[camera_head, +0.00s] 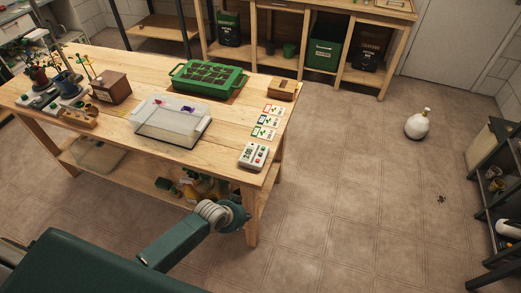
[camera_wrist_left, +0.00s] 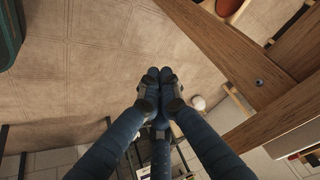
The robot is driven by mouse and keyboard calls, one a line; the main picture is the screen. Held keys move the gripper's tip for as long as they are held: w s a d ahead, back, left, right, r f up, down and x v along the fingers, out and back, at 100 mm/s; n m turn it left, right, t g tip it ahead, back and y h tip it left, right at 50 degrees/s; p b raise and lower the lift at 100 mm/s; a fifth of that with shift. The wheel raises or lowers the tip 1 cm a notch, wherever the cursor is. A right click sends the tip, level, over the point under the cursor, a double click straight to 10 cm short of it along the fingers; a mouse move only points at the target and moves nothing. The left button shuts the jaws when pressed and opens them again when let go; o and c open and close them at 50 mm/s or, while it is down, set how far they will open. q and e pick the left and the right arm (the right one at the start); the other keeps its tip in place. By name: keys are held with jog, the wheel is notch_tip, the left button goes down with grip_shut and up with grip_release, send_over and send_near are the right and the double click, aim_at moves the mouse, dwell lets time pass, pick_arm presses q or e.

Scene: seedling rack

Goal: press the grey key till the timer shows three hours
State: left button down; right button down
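The timer (camera_head: 253,156) is a small white box lying near the front right corner of the wooden table (camera_head: 228,140). It has a display on its left side and keys on its right side. The digits are too small to read surely, and I cannot pick out the grey key. My left gripper (camera_head: 238,215) is in front of the table's near right corner, below and apart from the timer. In the left wrist view the left gripper's fingertips (camera_wrist_left: 159,72) are together with nothing between them. My right gripper is in neither view.
Several picture cards (camera_head: 268,121) lie in a row behind the timer. A clear bin (camera_head: 172,124), a green seedling tray (camera_head: 207,78) and a wooden box (camera_head: 284,89) stand on the table. The table's leg (camera_head: 251,216) is close to my gripper.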

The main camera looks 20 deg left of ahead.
pick_arm(q)
jog(key=w+d+r+m+t+h+p, duration=0.1)
jog(key=w+d+r+m, duration=0.15)
jog(key=r, duration=0.55)
jog(key=w+d+r+m+h+p, duration=0.1)
jog(key=w+d+r, duration=0.25)
jog(key=r, duration=0.45)
notch_tip(320, 180, up, 11)
jog(key=m+t, duration=0.2)
jog(key=m, duration=0.1)
send_over(260, 154)
jog(key=shift+s, duration=0.3)
jog(key=shift+f, duration=0.15)
notch_tip(260, 154, down, 7)
jog(key=b, duration=0.6)
jog(key=shift+f, duration=0.2)
jog(key=shift+f+b, duration=0.55)
jog(key=shift+f, duration=0.05)
jog(key=shift+f, duration=0.1)
